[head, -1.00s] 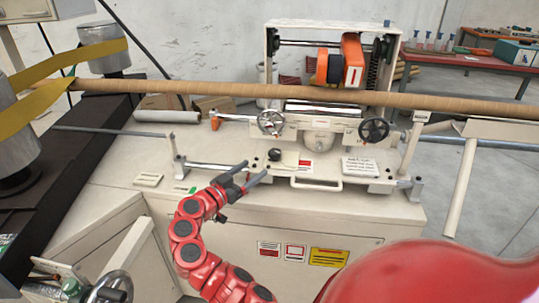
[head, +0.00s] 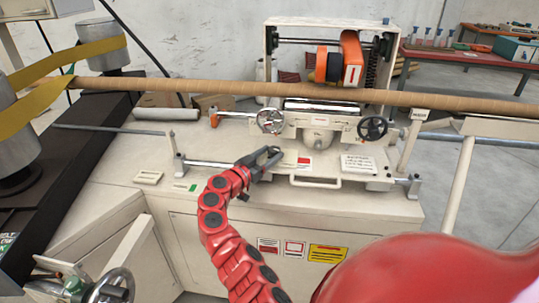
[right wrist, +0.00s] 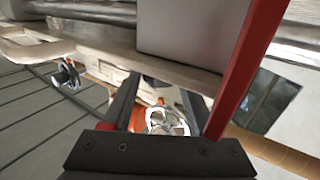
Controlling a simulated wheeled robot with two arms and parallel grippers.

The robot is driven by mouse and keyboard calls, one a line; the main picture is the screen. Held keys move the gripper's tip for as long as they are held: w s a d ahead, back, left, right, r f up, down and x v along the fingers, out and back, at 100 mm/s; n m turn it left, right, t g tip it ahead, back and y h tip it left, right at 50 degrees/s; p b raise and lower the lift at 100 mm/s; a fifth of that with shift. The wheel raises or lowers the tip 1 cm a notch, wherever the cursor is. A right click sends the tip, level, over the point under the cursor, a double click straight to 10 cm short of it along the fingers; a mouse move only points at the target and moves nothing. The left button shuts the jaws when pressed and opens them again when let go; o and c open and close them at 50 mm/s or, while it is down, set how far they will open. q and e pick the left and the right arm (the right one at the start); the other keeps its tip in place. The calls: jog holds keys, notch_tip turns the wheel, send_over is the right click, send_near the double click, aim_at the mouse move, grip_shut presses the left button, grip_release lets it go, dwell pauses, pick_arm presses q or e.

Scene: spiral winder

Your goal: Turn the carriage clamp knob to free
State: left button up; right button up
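The white carriage (head: 340,145) sits on rails across the machine's bench, under the long brown tube. My right gripper (head: 270,153) reaches its front left, where the black clamp knob stood in the earlier head view. The dark fingers overlap that spot, so I cannot pick out the knob or tell whether they touch it. In the right wrist view the fingers of this gripper (right wrist: 178,90) stand wide apart. A chrome handwheel (right wrist: 167,121) shows between them, farther off. My left gripper is not in view.
The chrome handwheel (head: 270,120) and a black handwheel (head: 372,128) stick out above the gripper. A white bar handle (head: 316,183) is on the carriage's front edge. The brown tube (head: 200,86) runs across behind. The bench left of the arm is mostly clear.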

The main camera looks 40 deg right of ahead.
grip_shut()
